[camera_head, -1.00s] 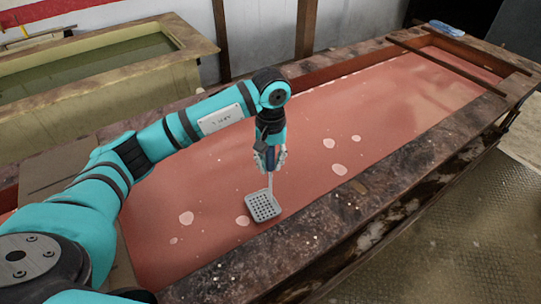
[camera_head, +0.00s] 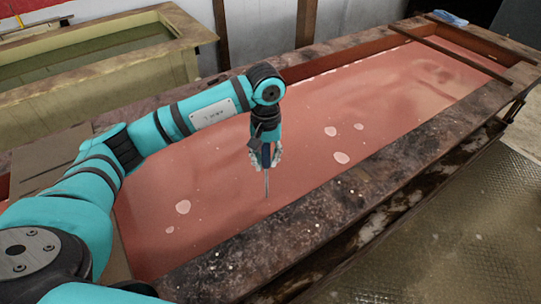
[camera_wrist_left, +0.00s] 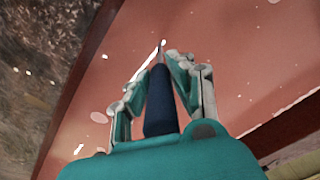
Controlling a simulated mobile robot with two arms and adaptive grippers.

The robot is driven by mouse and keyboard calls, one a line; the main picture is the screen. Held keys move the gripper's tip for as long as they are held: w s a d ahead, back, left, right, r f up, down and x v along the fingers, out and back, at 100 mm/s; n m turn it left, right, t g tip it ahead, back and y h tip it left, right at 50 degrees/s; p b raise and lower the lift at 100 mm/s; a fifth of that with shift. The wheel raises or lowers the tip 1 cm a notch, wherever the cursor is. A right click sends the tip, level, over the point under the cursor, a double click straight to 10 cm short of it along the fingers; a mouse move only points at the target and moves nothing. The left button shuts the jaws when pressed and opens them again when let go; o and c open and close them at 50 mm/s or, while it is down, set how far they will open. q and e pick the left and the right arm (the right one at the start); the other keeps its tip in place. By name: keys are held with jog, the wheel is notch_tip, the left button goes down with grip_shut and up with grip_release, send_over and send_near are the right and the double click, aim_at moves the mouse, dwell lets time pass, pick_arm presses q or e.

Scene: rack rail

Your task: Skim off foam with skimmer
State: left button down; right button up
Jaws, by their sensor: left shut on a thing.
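My left gripper (camera_head: 265,160) is shut on the dark blue handle of the skimmer (camera_head: 266,185), which points down into the reddish liquid of the long tank. The handle also shows between the fingers in the left wrist view (camera_wrist_left: 160,105). The skimmer's perforated head is not visible now, hidden below the surface. Pale foam patches float on the liquid: one at the left (camera_head: 183,207), a small one below it (camera_head: 169,229), and others to the right of the gripper (camera_head: 341,158), (camera_head: 330,131), (camera_head: 359,126). My right gripper is not in view.
The tank's worn, dark near rim (camera_head: 330,212) runs close beside the skimmer. Wooden bars (camera_head: 447,58) cross the tank's far end, near a blue item (camera_head: 446,18). A yellowish tank (camera_head: 185,62) stands at the back left. Patterned floor (camera_head: 450,240) lies right.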

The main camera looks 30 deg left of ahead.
pick_arm(q)
jog(key=shift+s+a+b, duration=2.1)
jog(key=shift+s+a, duration=0.95)
jog(key=shift+a, duration=1.65)
jog(key=shift+s+a+b, duration=2.05)
jog(key=shift+s+a, duration=0.95)
jog(key=shift+a, duration=1.65)
jog(key=s+d+b, duration=0.1)
jog(key=s+b, duration=0.4)
jog(key=s, duration=0.2)
jog(key=shift+s+d, duration=0.15)
jog(key=shift+s, duration=0.15)
jog(key=shift+r, duration=0.15)
notch_tip(320, 180, up, 14)
jog(key=p, duration=1)
